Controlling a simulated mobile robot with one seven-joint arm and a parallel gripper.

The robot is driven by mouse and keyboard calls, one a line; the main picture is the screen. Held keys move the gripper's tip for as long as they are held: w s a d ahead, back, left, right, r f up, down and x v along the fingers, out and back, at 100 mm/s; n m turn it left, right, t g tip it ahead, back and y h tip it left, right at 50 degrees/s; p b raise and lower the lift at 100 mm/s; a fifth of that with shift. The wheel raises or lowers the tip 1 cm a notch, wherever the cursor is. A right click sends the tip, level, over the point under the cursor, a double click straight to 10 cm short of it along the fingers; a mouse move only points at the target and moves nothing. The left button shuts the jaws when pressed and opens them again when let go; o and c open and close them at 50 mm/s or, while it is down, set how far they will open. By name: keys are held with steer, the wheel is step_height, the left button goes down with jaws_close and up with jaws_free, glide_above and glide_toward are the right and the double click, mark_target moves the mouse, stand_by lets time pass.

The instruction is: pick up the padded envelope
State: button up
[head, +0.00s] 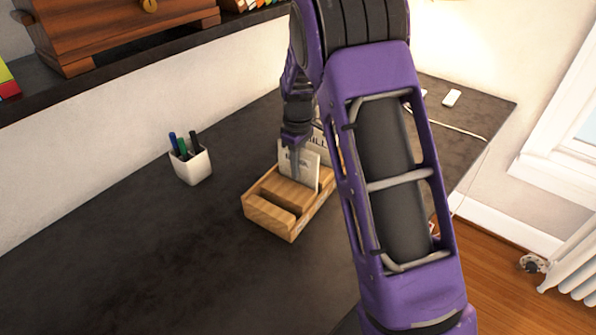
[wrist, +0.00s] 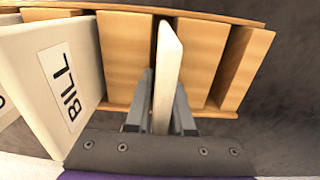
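A white envelope (wrist: 165,75) stands on edge in a slot of the wooden letter holder (wrist: 233,65). In the head view, a white envelope (head: 299,168) with a small unreadable label stands at the front of the group in the holder (head: 268,217). I cannot read which one is the padded envelope. My gripper (wrist: 164,100) has one finger on each side of the edge-on envelope, very close to its faces. I cannot tell whether the fingers press on it. In the head view my gripper (head: 294,150) points down at the holder, partly in front of the envelope.
A thicker envelope marked BILL (wrist: 62,85) stands close left of my gripper in the wrist view. A white pen cup (head: 191,165) stands left of the holder on the dark desk (head: 120,240). The desk is clear at the left and front. A shelf edge runs above it.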

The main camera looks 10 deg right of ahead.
jaws_close()
step_height(320, 180, up, 10)
steer(key=shift+r+p, duration=0.1)
steer(key=shift+p, duration=0.25)
steer(key=shift+s, duration=0.1)
stand_by(0.4)
